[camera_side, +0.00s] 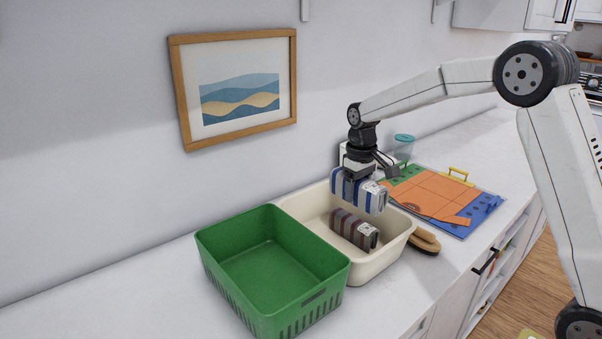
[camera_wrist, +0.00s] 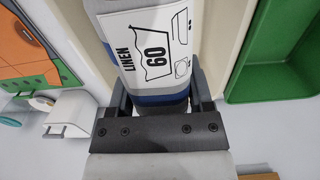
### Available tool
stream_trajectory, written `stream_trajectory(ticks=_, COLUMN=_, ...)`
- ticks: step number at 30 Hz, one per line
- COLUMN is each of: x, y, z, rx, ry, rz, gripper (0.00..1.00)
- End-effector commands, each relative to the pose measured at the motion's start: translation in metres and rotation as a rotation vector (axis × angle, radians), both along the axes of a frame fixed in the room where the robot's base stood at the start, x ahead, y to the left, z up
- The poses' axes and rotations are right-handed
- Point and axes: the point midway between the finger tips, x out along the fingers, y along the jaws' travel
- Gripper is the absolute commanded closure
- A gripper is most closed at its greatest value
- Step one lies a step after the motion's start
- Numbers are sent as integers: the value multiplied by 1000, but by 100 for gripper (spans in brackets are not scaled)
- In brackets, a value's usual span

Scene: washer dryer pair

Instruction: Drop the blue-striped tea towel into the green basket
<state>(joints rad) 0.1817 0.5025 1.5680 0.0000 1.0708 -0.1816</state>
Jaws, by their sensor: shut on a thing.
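The blue-striped tea towel (camera_side: 358,192) is a rolled white and blue bundle held above the cream tub. My gripper (camera_side: 358,172) is shut on it. In the wrist view the towel (camera_wrist: 152,50) sits between the fingers of my gripper (camera_wrist: 158,97), with a label reading LINEN 60 facing the camera. The green basket (camera_side: 272,262) stands empty on the counter, left of the cream tub in the side view. Part of the basket (camera_wrist: 275,55) shows at the right of the wrist view.
The cream tub (camera_side: 385,258) holds a brown-striped rolled towel (camera_side: 354,229) and stands close beside the basket. A wooden brush (camera_side: 426,241) lies to its right. An orange folding board (camera_side: 432,196) and a lidded jar (camera_side: 403,148) are further back. The wall runs behind.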

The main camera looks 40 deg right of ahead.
Motion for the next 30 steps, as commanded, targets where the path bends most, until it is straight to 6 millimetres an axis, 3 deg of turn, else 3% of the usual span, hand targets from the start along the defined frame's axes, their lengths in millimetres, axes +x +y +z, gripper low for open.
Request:
stream_trajectory(ticks=5, x=4, y=9, z=0, rx=0, ry=0, rz=3, gripper=67)
stream_trajectory(ticks=11, x=16, y=42, z=-1, rx=0, ry=0, rz=7, gripper=67)
stream_trajectory(ticks=24, x=39, y=168, z=-3, rx=0, ry=-1, rz=6, gripper=67)
stream_trajectory(ticks=30, x=40, y=203, z=-4, rx=0, ry=0, rz=3, gripper=67)
